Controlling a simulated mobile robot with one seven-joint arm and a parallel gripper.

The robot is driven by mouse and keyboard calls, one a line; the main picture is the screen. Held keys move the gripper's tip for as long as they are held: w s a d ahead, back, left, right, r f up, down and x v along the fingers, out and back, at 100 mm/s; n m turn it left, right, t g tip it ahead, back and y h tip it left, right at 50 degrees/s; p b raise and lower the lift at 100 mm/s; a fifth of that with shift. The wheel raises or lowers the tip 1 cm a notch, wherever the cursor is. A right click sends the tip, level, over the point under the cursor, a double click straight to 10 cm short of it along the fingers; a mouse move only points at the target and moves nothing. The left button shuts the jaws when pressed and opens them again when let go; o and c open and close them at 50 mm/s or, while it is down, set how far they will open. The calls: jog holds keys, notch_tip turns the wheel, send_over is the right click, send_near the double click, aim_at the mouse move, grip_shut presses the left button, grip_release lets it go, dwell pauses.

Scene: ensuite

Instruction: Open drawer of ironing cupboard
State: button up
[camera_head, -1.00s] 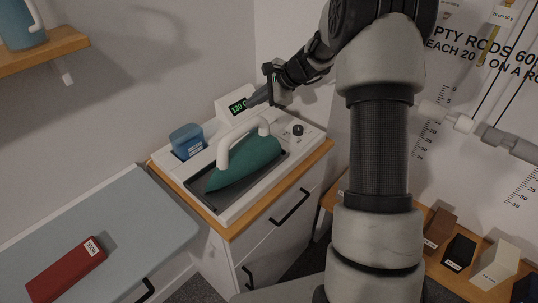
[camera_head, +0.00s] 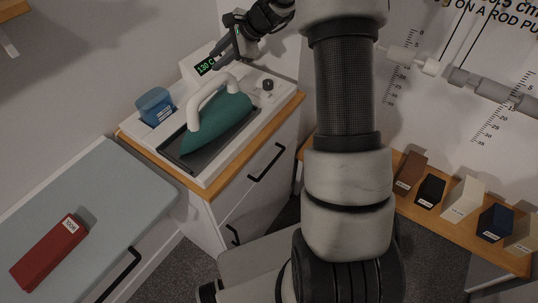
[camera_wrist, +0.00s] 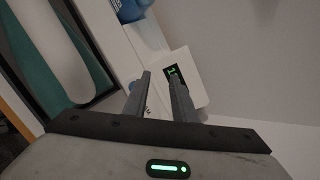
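The ironing cupboard (camera_head: 294,102) is a white cabinet with a wooden-edged top, in the middle of the head view. Its upper drawer (camera_head: 245,191) has a black bar handle (camera_head: 266,163) and looks closed. A lower black handle (camera_head: 233,236) is partly visible below. My gripper (camera_head: 222,58) is above the back of the cupboard top, by the display showing 130 C, well away from the drawer handles. In the wrist view my gripper (camera_wrist: 160,76) has its two fingers apart with nothing between them. The drawer handles are not in the wrist view.
A green iron (camera_head: 215,130) sits in a white station on the cupboard, beside a blue container (camera_head: 155,104). An ironing board (camera_head: 110,190) with a red box (camera_head: 48,252) is at left. A wooden bench (camera_head: 450,223) with several blocks is at right. Grey floor shows between.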

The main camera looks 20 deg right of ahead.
jog(key=s+a+r+n, duration=0.1)
jog(key=s+r+n, duration=0.1)
jog(key=s+r, duration=0.1)
jog(key=s+a+r+n+h, duration=0.1)
jog(key=s+r+n, duration=0.1)
jog(key=s, duration=0.4)
jog(key=s+a+r+n+g, duration=0.1)
jog(key=s+r+n, duration=0.1)
jog(key=s+r, duration=0.2)
jog(key=shift+s+a+r+n+h, duration=0.15)
jog(key=shift+s+n+h, duration=0.1)
jog(key=shift+n+h, duration=0.15)
jog(key=s+d+f+g+h+p, duration=0.15)
jog(key=s+d+f, duration=0.35)
jog(key=d+f, duration=0.5)
jog(key=g+h, duration=0.2)
send_near(275, 159)
jog(key=f, duration=0.2)
jog(key=f+b, duration=0.1)
jog(key=f, duration=0.1)
jog(key=w+f+b, duration=0.1)
jog(key=f, duration=0.2)
jog(key=shift+w+a+f, duration=0.1)
jog(key=shift+a, duration=0.15)
grip_shut()
